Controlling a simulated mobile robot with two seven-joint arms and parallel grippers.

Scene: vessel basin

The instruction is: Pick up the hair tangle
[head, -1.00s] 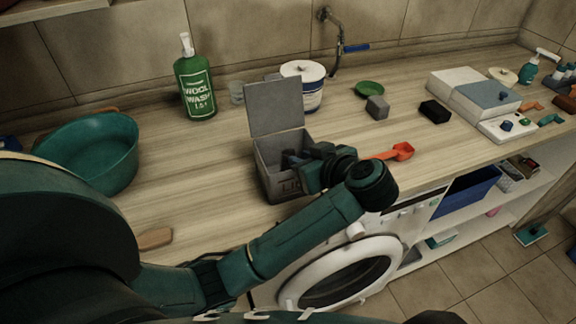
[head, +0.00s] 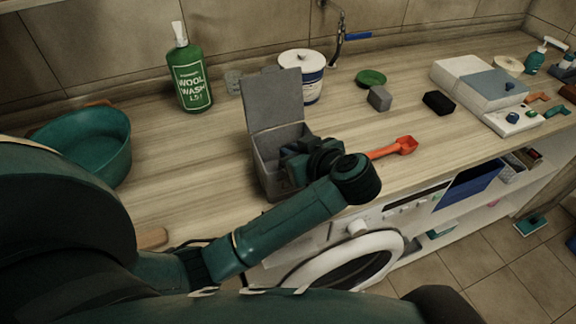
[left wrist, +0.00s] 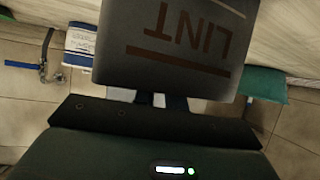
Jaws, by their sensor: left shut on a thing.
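A grey lint box (head: 264,174) stands near the counter's front edge with its lid (head: 273,100) raised. My left gripper (head: 290,152) is at the box's opening. In the left wrist view, the box's wall marked LINT (left wrist: 185,45) appears upside down. Both fingers of my left gripper (left wrist: 160,99) pass behind that wall's edge, so their tips are hidden inside the box. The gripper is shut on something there. The hair tangle itself cannot be made out in either view. My right gripper is not in view.
A white tub (head: 303,82) and a green wool wash bottle (head: 188,80) stand behind the box. A red scoop (head: 400,147) lies to its right and a teal basin (head: 92,145) stands at the left. A washing machine (head: 345,262) is below the counter's front.

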